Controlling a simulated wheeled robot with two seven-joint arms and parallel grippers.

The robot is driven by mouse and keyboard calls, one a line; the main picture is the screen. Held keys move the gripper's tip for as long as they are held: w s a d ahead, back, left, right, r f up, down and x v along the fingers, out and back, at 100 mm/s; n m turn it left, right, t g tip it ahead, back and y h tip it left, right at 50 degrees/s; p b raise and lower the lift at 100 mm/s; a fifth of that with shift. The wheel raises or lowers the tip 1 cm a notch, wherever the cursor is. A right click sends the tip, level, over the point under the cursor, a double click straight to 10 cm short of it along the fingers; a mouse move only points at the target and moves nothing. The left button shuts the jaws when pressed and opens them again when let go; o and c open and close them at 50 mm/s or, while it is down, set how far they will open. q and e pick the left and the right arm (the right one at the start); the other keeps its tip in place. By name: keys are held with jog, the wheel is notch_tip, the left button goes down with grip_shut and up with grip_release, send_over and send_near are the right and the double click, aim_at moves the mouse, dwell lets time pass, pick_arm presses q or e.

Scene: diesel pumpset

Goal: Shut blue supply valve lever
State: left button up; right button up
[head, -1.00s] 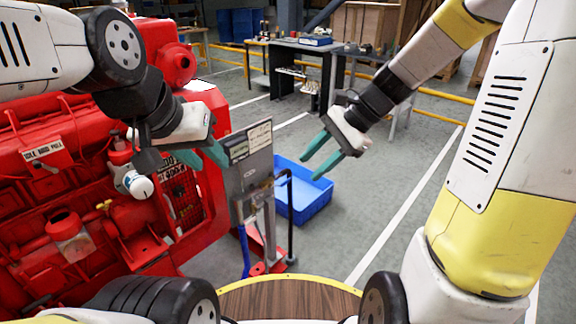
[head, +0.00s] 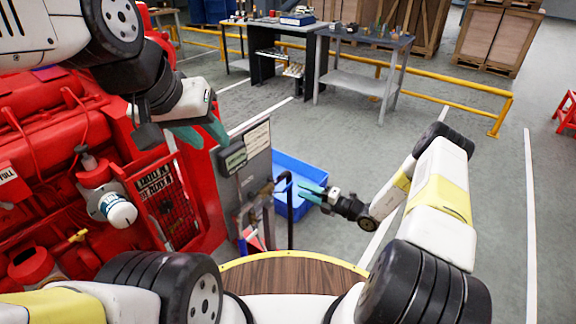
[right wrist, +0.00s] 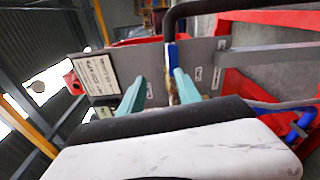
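The grey panel stand (head: 246,165) with label plates stands left of the blue bin. In the right wrist view a narrow blue piece (right wrist: 172,55), which looks like the blue valve lever, lies in front of the grey panel (right wrist: 130,68), just beyond my right fingertips. In the head view the lever cannot be made out clearly. My right gripper (head: 303,189) points left towards the stand; the right wrist view shows its teal fingers (right wrist: 160,80) apart with nothing held. My left gripper (head: 205,138) is beside the panel's upper left edge, fingers apart and empty.
A red engine (head: 60,150) fills the left side. A black bent pipe (head: 290,215) rises beside the stand, close to my right gripper. A blue bin (head: 303,170) is on the floor behind. Workbenches (head: 365,80) and a yellow rail (head: 470,85) are farther back.

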aim_at(290, 187)
jog(key=w+a+f, duration=0.1)
jog(key=a, duration=0.1)
jog(key=w+a+f+m, duration=0.1)
jog(key=w+a, duration=0.1)
jog(key=w+a+m+t, duration=0.1)
jog(key=w+a, duration=0.1)
jog(key=shift+w+f, duration=0.25)
jog(key=shift+f, duration=0.15)
grip_shut()
dwell(1.4)
